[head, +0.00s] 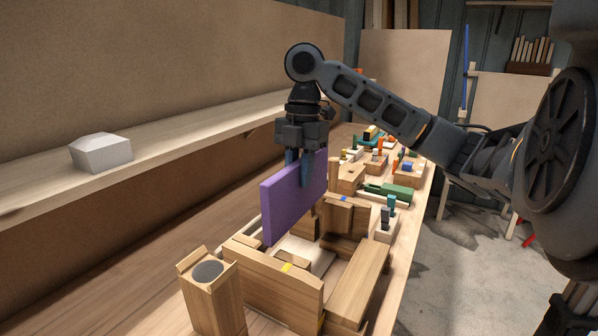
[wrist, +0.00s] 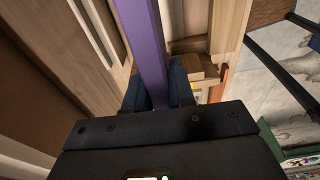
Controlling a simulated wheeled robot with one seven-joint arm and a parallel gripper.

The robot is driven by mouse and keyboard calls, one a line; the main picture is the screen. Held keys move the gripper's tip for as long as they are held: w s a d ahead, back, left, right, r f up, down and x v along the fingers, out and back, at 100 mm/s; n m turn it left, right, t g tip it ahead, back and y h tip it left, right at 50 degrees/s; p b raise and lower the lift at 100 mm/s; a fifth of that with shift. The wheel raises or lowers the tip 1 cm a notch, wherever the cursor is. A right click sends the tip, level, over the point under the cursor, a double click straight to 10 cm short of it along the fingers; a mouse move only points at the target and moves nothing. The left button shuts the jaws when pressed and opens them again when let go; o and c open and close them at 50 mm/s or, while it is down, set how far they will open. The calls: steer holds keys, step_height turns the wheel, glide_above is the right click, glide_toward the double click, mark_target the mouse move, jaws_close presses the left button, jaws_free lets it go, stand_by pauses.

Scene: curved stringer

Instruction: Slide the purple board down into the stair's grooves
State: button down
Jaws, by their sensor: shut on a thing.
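The purple board (head: 284,208) hangs upright on edge in the head view, above the wooden stair (head: 270,276). My gripper (head: 301,172) points down and is shut on the board's upper edge toward its far end. In the wrist view the board (wrist: 147,45) runs as a narrow strip away from between the blue fingers of my gripper (wrist: 158,88). The board's lower edge is over or behind the stair's near panel, and I cannot tell whether it touches a groove. The grooves themselves are mostly hidden by the board and panels.
A wooden post with a dark round top (head: 208,272) stands at the stair's near left. Several small coloured blocks and a green piece (head: 388,192) lie farther along the bench. A grey block (head: 101,151) rests on the left shelf (head: 160,151). Bare bench lies left of the stair.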

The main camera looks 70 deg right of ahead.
step_height(320, 180, down, 15)
steer(key=b, duration=1)
stand_by(5.3)
steer(key=c, duration=0.9)
jaws_free()
steer(key=shift+r, duration=0.1)
